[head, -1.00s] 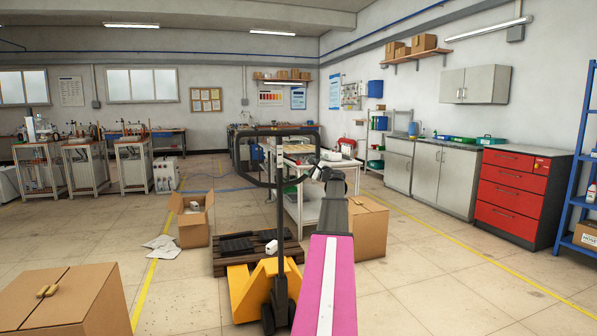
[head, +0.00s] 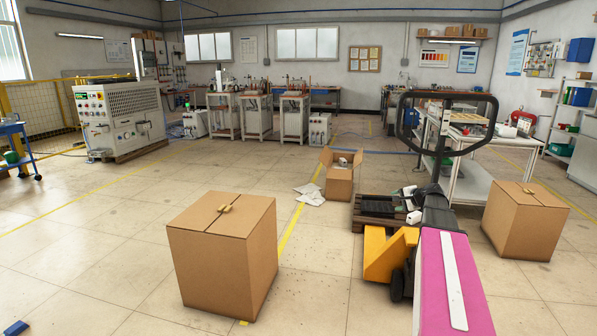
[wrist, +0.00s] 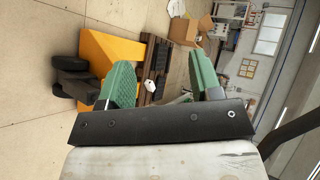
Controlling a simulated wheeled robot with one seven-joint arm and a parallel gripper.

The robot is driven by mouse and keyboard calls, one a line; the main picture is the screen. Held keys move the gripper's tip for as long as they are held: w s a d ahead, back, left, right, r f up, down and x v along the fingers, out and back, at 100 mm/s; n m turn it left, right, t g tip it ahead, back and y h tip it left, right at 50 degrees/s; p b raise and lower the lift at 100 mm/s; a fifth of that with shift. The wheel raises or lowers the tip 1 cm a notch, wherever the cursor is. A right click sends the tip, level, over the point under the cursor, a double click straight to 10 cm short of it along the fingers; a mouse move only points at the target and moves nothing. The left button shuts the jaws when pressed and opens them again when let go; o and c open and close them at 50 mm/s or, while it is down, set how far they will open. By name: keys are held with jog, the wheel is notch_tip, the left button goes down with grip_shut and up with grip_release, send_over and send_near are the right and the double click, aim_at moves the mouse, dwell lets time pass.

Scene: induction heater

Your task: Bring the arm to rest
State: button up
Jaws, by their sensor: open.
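My arm, with its pink and white link, reaches forward at the lower right of the head view. My gripper (wrist: 162,82) shows in the wrist view with two green ribbed fingers spread well apart. Nothing is held between them. Beyond the fingers lie the yellow pallet jack (wrist: 108,52) and a dark wooden pallet.
A closed carton (head: 222,255) stands front left of the jack, another (head: 525,220) to its right. An open carton (head: 341,178) and papers (head: 310,194) lie behind. The jack's handle (head: 447,97) rises near my arm. A workbench (head: 480,160) stands beyond.

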jog(key=s+a+f+n+g+h, duration=0.2)
jog(key=s+a+f+n+g, duration=0.1)
jog(key=s+a+f, duration=0.4)
jog(key=s+a+f+n+g+h, duration=0.2)
jog(key=s+a+f+n+g, duration=0.2)
jog(key=s+a+f, duration=0.3)
jog(key=s+a+f+n+g+h, duration=0.2)
jog(key=s+a+f+n, duration=0.3)
jog(key=s, duration=1)
jog(key=a+f+g, duration=0.1)
jog(key=a, duration=0.2)
jog(key=shift+s+a+f, duration=0.35)
jog(key=shift+a+f, duration=0.05)
